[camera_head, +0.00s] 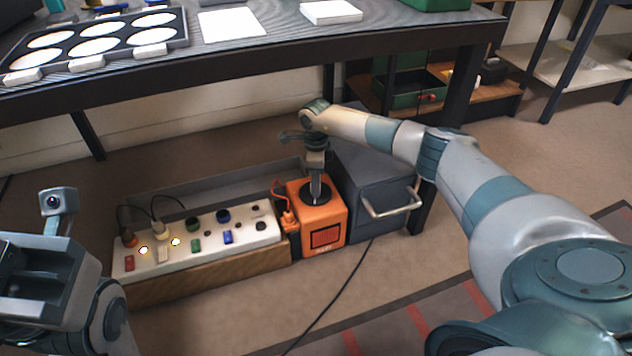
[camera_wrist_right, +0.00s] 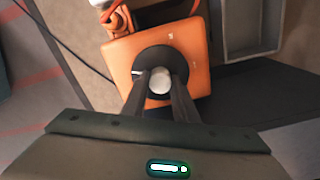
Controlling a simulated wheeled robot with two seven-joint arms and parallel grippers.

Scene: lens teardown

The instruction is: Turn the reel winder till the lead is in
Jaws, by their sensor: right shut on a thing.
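The reel winder is on top of an orange box (camera_head: 323,221) standing on the floor under the table. Its black round disc (camera_head: 315,193) lies on the box's top, and in the right wrist view a pale round knob (camera_wrist_right: 160,80) stands at the disc's centre. My right gripper (camera_head: 316,186) comes down from above, shut on the knob with a finger on each side. An orange lead (camera_head: 277,196) loops at the box's left side to an orange plug (camera_head: 289,220). My left gripper (camera_head: 30,285) is at the lower left, away from the box; its fingertips do not show clearly.
A white power strip (camera_head: 205,245) with coloured switches and plugs sits left of the box on a wooden block. A dark grey cabinet (camera_head: 372,180) with a metal handle stands close on the right. A black cable (camera_head: 340,290) crosses the floor in front. The table (camera_head: 300,45) overhangs behind.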

